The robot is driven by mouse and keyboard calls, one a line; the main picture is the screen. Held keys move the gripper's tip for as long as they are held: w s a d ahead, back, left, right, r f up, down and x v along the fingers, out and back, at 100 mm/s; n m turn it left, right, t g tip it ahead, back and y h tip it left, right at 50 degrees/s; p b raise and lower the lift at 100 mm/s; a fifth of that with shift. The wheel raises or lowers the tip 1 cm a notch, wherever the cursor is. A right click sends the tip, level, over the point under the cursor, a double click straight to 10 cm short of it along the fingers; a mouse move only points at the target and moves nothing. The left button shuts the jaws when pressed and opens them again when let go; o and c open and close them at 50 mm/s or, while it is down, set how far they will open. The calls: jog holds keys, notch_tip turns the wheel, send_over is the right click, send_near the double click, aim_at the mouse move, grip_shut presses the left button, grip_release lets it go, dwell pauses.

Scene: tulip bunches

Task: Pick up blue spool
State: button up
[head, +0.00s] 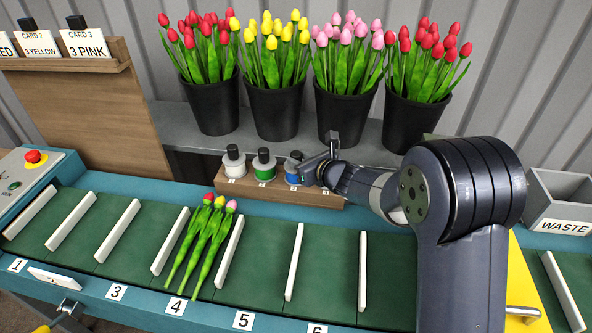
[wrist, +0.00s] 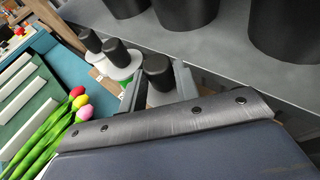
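The blue spool (head: 291,178) sits in the wooden holder behind the conveyor, with a black knob on top. My gripper (head: 310,168) is just to its right in the head view, close to the knob. In the wrist view, the fingers of my gripper (wrist: 160,88) stand apart on either side of a black knob (wrist: 158,70), which appears to be the blue spool's. I cannot tell whether they touch it. My arm hides the lower part of this spool in the wrist view.
A green spool (head: 264,172) and a white spool (head: 234,168) stand left in the wooden holder (head: 260,193). Black tulip buckets (head: 275,112) stand behind on a grey shelf. Three tulips (head: 205,240) lie on the green conveyor. A waste bin (head: 562,205) is at right.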

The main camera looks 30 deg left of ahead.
grip_shut()
dwell(0.3)
